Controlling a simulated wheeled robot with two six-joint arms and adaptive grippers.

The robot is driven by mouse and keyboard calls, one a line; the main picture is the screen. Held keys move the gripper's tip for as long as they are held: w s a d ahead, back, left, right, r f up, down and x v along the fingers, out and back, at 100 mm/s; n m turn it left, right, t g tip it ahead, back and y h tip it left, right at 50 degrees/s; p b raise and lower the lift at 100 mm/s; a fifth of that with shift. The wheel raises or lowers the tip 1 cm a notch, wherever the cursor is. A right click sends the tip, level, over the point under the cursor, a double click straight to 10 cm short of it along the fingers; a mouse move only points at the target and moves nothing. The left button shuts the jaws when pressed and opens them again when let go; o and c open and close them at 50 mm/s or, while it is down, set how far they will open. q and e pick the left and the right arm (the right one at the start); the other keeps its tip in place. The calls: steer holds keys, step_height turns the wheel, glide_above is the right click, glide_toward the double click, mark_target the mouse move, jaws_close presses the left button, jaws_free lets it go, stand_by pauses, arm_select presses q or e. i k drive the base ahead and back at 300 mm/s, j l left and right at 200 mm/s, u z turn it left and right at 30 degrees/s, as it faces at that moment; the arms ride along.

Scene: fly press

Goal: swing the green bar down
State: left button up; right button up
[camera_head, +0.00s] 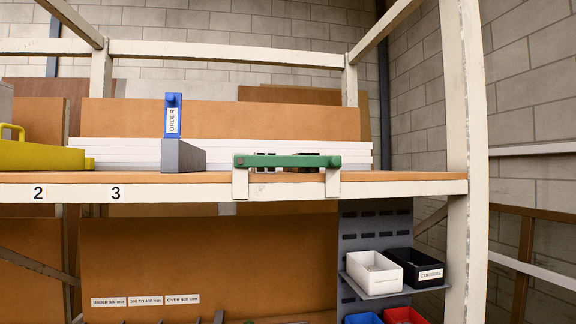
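The green bar (288,161) lies level across the front edge of the shelf (400,177). Its left end rests at one cream bracket (240,182) and its right end at another cream bracket (332,180). A round knob shows at each end of the bar. Small dark items sit partly hidden behind the bar. Neither of my grippers is in view.
A blue upright piece (172,100) labelled ORDER stands with a grey block (184,156) left of the bar. A yellow object (40,154) sits farther left. White (374,272) and black (424,268) bins sit below right. A cream post (463,140) stands right.

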mark_target(239, 161)
steer(key=l, duration=0.75)
steer(key=i+l, duration=0.1)
steer(key=l, duration=0.65)
steer(key=i+l, duration=0.1)
steer(key=l, duration=0.6)
